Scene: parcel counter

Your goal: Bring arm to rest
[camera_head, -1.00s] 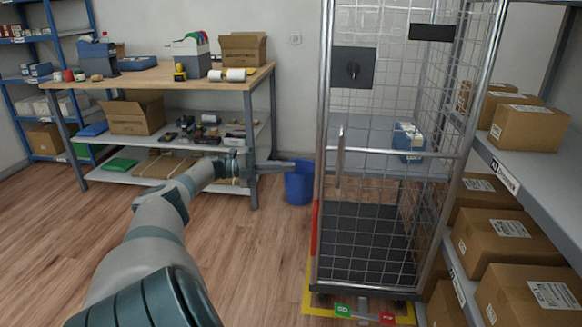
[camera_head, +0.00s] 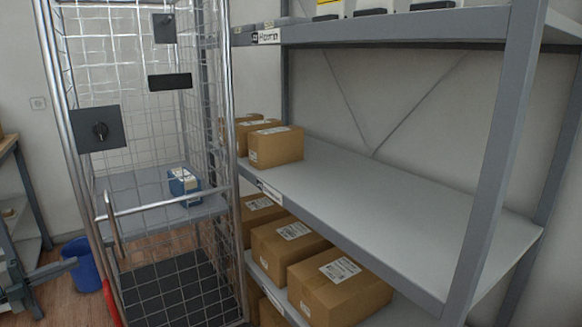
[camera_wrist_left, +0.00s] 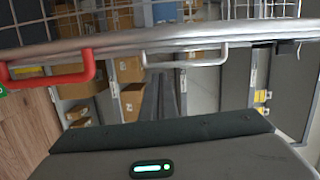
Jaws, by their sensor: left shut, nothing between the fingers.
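My left gripper (camera_head: 70,265) shows at the lower left edge of the head view, in front of the blue bin. It is shut and empty, and most of my left arm is out of the picture. My right gripper is in neither view.
A blue bin (camera_head: 82,268) stands left of the trolley. A blue-and-white box (camera_head: 184,187) sits on the trolley's shelf. The grey rack (camera_head: 400,190) at right holds several cartons (camera_head: 276,146); much of its middle shelf is bare.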

